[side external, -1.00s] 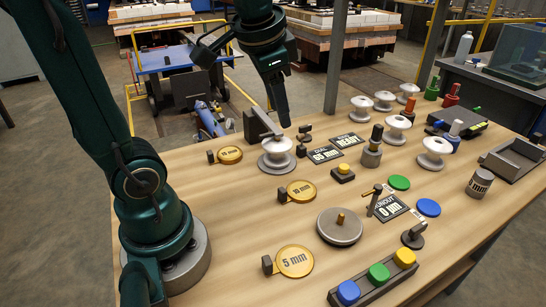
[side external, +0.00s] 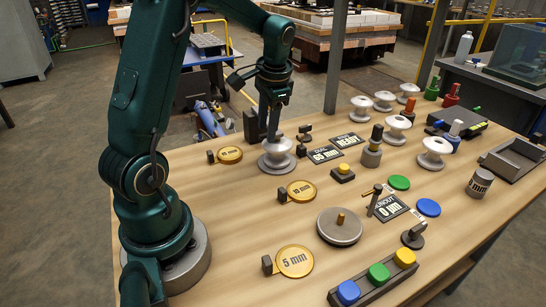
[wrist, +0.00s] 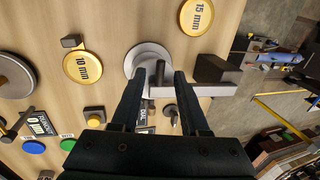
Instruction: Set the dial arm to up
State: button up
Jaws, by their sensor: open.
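The dial arm (wrist: 205,88) is a grey bar in the wrist view. It runs from a dark upright block (wrist: 212,68), which also shows in the side view (side external: 251,124), to a dark post over a pale round spool-like piece (wrist: 142,52). That piece stands on the table in the side view (side external: 277,159). My gripper (wrist: 159,74) is open, with its fingers on either side of the dark post at the arm's end. In the side view my gripper (side external: 272,137) points down and hides most of the arm. Contact cannot be told.
Gold discs marked 15 mm (side external: 229,154), 10 mm (side external: 301,191) and 5 mm (side external: 295,261) lie nearby. A dial display (side external: 325,155), a small lever (side external: 304,132) and a yellow button (side external: 343,173) are to the right. Several white insulators stand farther right.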

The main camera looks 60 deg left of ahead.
jog(key=shift+f, duration=0.2)
grip_shut()
dwell(1.3)
